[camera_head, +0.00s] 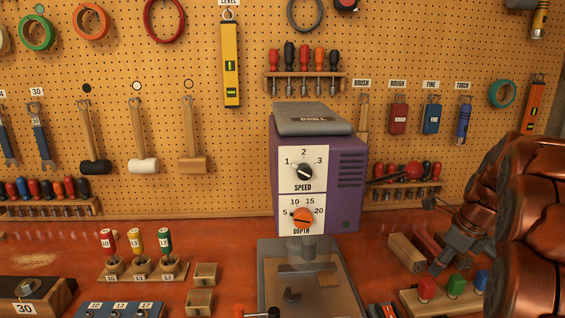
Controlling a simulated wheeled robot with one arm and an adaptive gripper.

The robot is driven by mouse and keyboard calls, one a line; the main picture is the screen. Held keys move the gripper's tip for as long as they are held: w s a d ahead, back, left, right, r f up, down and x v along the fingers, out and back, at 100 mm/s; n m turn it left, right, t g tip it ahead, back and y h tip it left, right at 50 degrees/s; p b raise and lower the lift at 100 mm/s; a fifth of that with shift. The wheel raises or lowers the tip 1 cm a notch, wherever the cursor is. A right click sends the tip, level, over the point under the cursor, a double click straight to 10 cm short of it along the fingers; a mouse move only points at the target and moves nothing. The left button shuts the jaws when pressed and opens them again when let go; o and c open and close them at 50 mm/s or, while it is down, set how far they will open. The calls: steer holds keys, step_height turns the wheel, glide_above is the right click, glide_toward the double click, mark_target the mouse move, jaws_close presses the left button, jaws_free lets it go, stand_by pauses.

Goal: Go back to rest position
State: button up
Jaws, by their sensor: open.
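My copper-coloured arm fills the right side of the head view. My gripper (452,238), dark grey, is at its end, right of the purple drill press (340,180) and apart from it. It is open, and I see nothing held in it. It is over the right part of the red-brown bench (215,245), in front of the lower pegboard. Part of the gripper is hidden by my own arm.
Wooden and red blocks (407,253) lie below and left of my gripper. A rack with red, green and blue pegs (455,286) is near it. A screwdriver rack (400,193) is behind. Tools hang on the pegboard (220,140).

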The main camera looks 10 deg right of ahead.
steer(key=s+a+f+n+g, duration=0.1)
steer(key=s+a+n, duration=0.3)
steer(key=a+n, duration=0.45)
steer(key=s+a+f+n+g, duration=0.15)
steer(key=s+a+n, duration=0.4)
steer(key=a, duration=0.65)
steer(key=s+a+f+n+g, duration=0.1)
steer(key=s+a+n, duration=0.3)
steer(key=s+n, duration=0.4)
steer(key=s+a+f+n+g+p, duration=0.1)
steer(key=s+a+f+n, duration=0.1)
steer(key=s+a+n, duration=0.3)
steer(key=s+n, duration=0.3)
steer(key=shift+s+g, duration=0.3)
steer(key=shift+g, duration=0.05)
steer(key=shift+f, duration=0.15)
